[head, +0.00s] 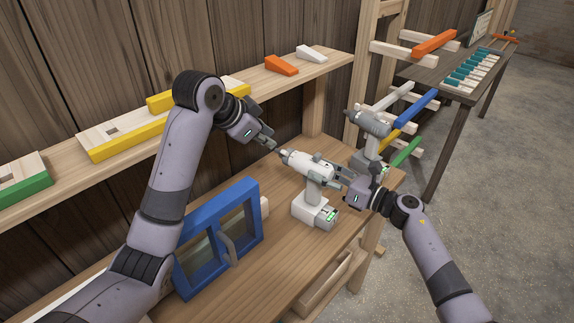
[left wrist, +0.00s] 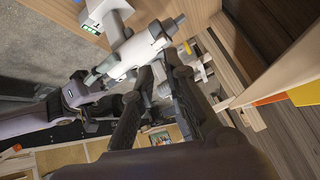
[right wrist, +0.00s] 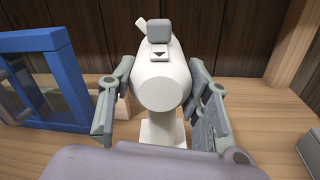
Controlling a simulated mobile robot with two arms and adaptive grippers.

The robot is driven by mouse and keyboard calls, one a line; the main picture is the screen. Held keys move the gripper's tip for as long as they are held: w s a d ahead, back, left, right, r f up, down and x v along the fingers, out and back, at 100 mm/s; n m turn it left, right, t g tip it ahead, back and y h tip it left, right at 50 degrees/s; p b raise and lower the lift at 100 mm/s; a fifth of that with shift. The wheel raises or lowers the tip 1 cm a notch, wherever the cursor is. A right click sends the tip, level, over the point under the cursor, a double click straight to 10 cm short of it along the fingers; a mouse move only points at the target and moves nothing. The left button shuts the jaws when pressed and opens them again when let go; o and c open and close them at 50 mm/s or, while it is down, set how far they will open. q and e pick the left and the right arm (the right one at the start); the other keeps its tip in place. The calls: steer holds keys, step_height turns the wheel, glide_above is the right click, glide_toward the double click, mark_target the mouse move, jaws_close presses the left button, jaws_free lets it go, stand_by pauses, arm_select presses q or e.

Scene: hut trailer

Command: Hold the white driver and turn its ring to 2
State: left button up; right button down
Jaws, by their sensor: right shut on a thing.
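The white driver (head: 312,168) stands upright on the wooden bench, its battery foot (head: 314,212) showing a green light. Its nose points left, with the ring near the front; I cannot read any number on it. My right gripper (head: 342,180) is shut on the rear of the driver's body. In the right wrist view its fingers flank the white body (right wrist: 160,85). My left gripper (head: 272,145) is just off the nose tip, its fingers a little apart and empty. The left wrist view shows the driver (left wrist: 140,52) beyond those fingers.
A grey driver (head: 370,123) stands behind on the bench. A blue-framed window piece (head: 216,240) with a handle stands to the left, near my left arm. The shelf (head: 215,110) above holds yellow, green, orange and white pieces. Bare bench (head: 275,265) lies between window and driver.

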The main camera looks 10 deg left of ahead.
arm_select(q)
steer(key=n, duration=0.4)
steer(key=shift+s+d, duration=0.2)
jaws_close()
steer(key=m+t+h, duration=0.1)
steer(key=m+t, duration=0.1)
steer(key=m, duration=3.3)
glide_toward(288, 156)
steer(key=w+f, duration=0.3)
steer(key=f, duration=0.3)
steer(key=shift+w+d, duration=0.2)
